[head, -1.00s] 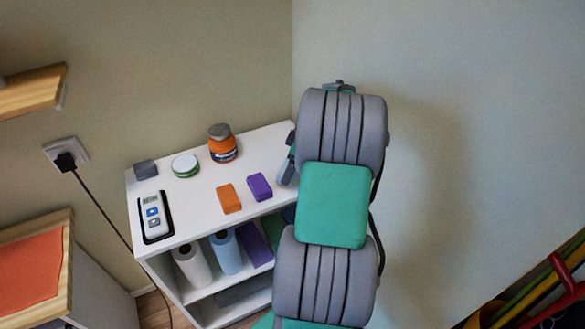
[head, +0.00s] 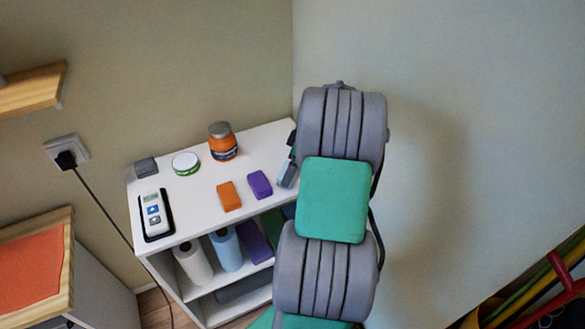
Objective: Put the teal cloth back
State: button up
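I cannot make out a teal cloth for certain in the head view. The large teal-green panel in the middle belongs to my own arm. My gripper (head: 287,172) shows only as a small grey part at the right end of the white shelf unit (head: 200,207). The rest of it is hidden behind my arm, so I cannot tell whether it is open or holds anything. A dark green item (head: 273,228) stands in the shelf's upper compartment, partly hidden by my arm.
On the shelf top are an orange jar (head: 222,146), a green-white tin (head: 186,164), a grey block (head: 146,167), an orange block (head: 229,196), a purple block (head: 260,185) and a handheld device (head: 154,215). Rolls (head: 193,262) stand below. A wall lies behind my arm.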

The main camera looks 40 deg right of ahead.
jog(key=v, duration=1.1)
jog(key=w+a+r+m, duration=0.1)
jog(key=a, duration=0.9)
jog(key=w+a+r+m, duration=0.1)
jog(key=w+a+r, duration=0.1)
jog(key=a, duration=0.8)
jog(key=s+a+f+m+h, duration=0.1)
jog(key=s+a+f+m, duration=0.2)
jog(key=s+a, duration=0.6)
jog(key=a, duration=0.4)
jog(key=shift+s+a+f+m+t+h+b, duration=0.2)
jog(key=shift+s+f+m+t+h+b, duration=0.1)
jog(key=shift+s, duration=0.1)
